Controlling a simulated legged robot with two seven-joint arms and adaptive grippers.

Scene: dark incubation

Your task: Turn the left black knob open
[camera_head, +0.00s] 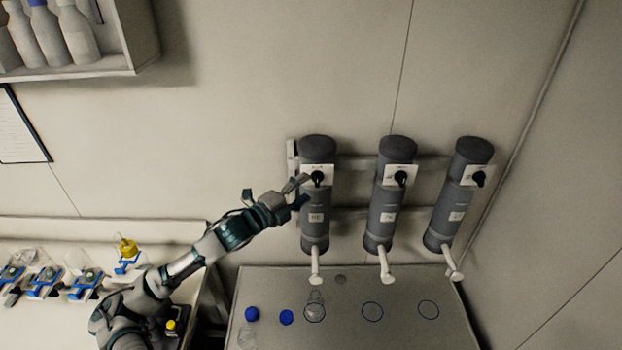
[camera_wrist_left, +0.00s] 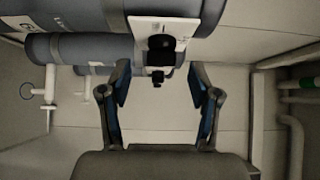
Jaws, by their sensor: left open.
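The left black knob (camera_head: 317,177) sits on a white plate on the leftmost grey cylinder (camera_head: 315,232), which is mounted on the wall. My left gripper (camera_head: 301,192) reaches in from the left, just beside that knob. In the left wrist view a black knob (camera_wrist_left: 160,45) on a white plate shows just beyond the fingertips, between them in width. The left gripper (camera_wrist_left: 160,82) is open, with nothing between its fingers. I see no clear contact with the knob. My right gripper is not in view.
Two more grey cylinders, a middle one (camera_head: 384,222) and a right one (camera_head: 447,215), each carry a black knob and a white spout. Below, a table (camera_head: 390,340) holds blue caps (camera_head: 252,314), a clear flask and blue rings. A shelf with bottles (camera_head: 78,38) hangs upper left.

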